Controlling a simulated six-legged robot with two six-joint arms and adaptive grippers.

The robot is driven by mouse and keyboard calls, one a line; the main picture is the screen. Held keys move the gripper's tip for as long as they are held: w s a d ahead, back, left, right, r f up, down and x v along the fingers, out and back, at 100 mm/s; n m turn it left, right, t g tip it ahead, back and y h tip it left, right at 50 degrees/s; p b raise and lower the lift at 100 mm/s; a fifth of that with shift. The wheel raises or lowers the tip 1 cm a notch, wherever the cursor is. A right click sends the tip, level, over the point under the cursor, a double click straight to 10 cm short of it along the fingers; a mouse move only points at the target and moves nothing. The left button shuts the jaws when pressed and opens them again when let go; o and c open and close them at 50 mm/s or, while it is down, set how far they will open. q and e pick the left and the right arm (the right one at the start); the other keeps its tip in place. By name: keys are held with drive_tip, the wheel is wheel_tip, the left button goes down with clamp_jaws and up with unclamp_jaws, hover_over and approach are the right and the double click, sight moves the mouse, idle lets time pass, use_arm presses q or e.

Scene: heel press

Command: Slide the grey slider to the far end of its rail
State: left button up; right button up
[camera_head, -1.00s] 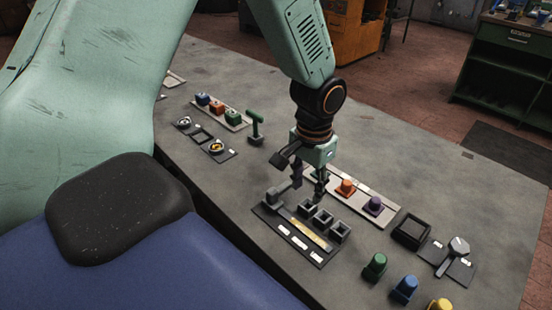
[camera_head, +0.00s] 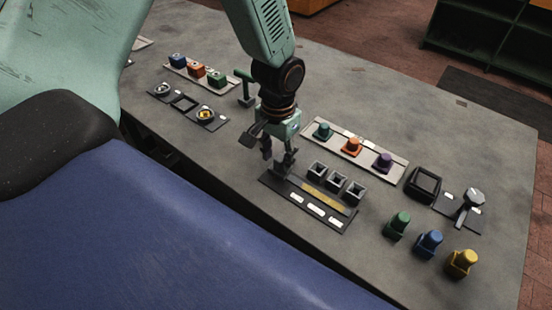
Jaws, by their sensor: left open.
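The dark panel (camera_head: 292,201) carries the rail, with a yellow strip (camera_head: 324,195) along it, three grey square sockets beside it and white labels in front. The grey slider (camera_head: 281,169) shows small and dark at the rail's left end, partly hidden by my gripper. My left gripper (camera_head: 277,158) is open and points down at that left end, with its fingers close around or beside the slider. I cannot tell whether they touch it. My right gripper is not in view.
A pale strip (camera_head: 397,172) with teal, orange and purple knobs lies behind the panel. Green (camera_head: 398,224), blue (camera_head: 429,242) and yellow (camera_head: 461,263) knobs stand to the right. A green T-shaped handle (camera_head: 246,88) stands behind left of my gripper.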

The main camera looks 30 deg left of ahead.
use_arm(q)
drive_tip(key=shift+d+f, duration=0.2)
drive_tip(key=shift+d, duration=0.55)
drive_tip(key=shift+s+a+f, duration=0.1)
drive_tip(key=shift+a+f, duration=0.1)
drive_tip(key=shift+a, duration=0.45)
drive_tip(key=shift+c, duration=0.9)
drive_tip(key=shift+d+r, duration=0.1)
drive_tip(key=shift+d, duration=0.45)
drive_tip(key=c, duration=0.4)
drive_tip(key=shift+a, duration=0.3)
clamp_jaws()
